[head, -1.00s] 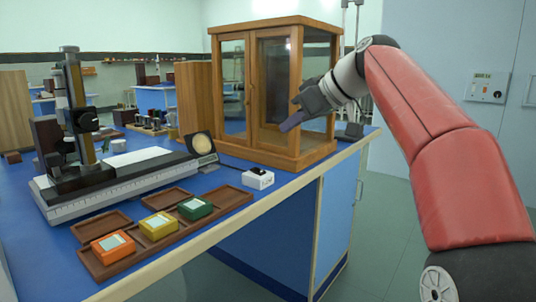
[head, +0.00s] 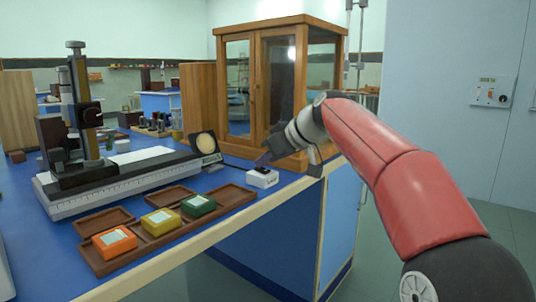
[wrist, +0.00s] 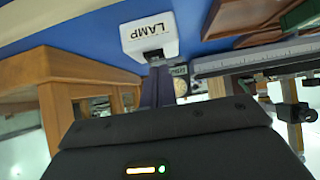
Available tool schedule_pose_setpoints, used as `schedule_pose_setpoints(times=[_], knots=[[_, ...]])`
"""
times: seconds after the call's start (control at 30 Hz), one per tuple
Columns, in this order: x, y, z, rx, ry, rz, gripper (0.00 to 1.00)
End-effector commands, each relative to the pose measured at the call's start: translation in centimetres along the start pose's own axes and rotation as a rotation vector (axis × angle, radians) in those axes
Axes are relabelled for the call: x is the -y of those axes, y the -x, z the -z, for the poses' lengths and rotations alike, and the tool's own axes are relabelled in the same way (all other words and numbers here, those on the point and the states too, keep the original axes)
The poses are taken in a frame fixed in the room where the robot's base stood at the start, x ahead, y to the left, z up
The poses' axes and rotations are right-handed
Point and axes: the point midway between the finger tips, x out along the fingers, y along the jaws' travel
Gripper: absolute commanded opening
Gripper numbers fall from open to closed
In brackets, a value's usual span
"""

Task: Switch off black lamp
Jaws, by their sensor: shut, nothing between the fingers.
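A small white switch box (head: 262,178) with a black rocker (head: 262,170) on top sits on the blue bench near its front edge. The wrist view shows the same white box (wrist: 148,34), marked LAMP, upside down. My gripper (head: 262,158) is shut and empty, just above and behind the box. Its fingers (wrist: 157,80) point at the rocker's side of the box in the wrist view; whether they touch it I cannot tell. A black unit with a pale round face (head: 203,145) stands at the right end of the long instrument; whether it is the lamp is unclear.
A wood-and-glass cabinet (head: 270,85) stands close behind my gripper. A wooden tray (head: 101,255) with orange, yellow and green boxes lies left of the switch box. A long scale instrument (head: 120,182) lies behind it. The bench's front edge is close by.

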Motion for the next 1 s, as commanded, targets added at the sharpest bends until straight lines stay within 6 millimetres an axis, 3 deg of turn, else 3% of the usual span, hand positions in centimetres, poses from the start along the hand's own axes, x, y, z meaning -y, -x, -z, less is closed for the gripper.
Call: schedule_pose_setpoints(times=[0.63,1.0], knots=[[0.0,-0.5,-0.2,0.005,0.0,0.001,0.0],[0.0,-1.1,1.2,0.004,0.0,0.001,0.0]])
